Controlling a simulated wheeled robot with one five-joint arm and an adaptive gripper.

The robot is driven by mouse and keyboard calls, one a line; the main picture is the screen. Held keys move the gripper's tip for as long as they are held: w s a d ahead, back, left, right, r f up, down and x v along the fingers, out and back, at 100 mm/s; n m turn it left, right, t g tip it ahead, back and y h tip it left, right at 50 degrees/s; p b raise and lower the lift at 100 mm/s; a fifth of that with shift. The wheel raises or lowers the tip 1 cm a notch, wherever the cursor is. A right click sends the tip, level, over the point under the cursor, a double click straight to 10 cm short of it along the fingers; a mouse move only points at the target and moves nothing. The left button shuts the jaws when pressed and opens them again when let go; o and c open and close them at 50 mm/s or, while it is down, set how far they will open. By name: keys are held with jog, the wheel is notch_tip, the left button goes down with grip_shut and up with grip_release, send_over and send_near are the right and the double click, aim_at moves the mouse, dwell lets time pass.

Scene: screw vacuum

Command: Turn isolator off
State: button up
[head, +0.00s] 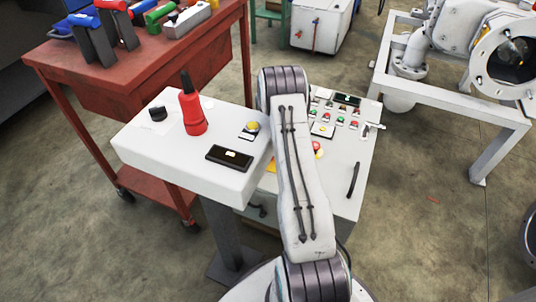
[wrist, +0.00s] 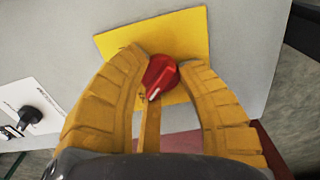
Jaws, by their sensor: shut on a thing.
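The isolator is a red rotary knob (wrist: 160,77) on a yellow plate (wrist: 180,35) fixed to a pale grey panel, seen in the wrist view. My gripper (wrist: 165,62) has its yellow ribbed fingers on either side of the knob and is shut on it. The knob's narrow end with a light mark points toward the lower left of that view. In the head view, my arm hides the gripper and the knob. A small patch of yellow shows beside the arm there, and I cannot tell what it belongs to.
A grey control cabinet (head: 345,190) with several buttons stands behind my arm. A black knob (wrist: 30,115) is at the wrist view's left. A red tool cart (head: 135,75) stands farther left.

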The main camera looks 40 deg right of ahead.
jog(key=shift+s+a+f, duration=0.1)
jog(key=shift+s+f, duration=0.1)
jog(key=o, duration=1.2)
jog(key=shift+w+r, duration=0.1)
jog(key=shift+r, duration=0.05)
jog(key=shift+r, duration=0.15)
notch_tip(320, 180, up, 12)
jog(key=shift+f, duration=0.15)
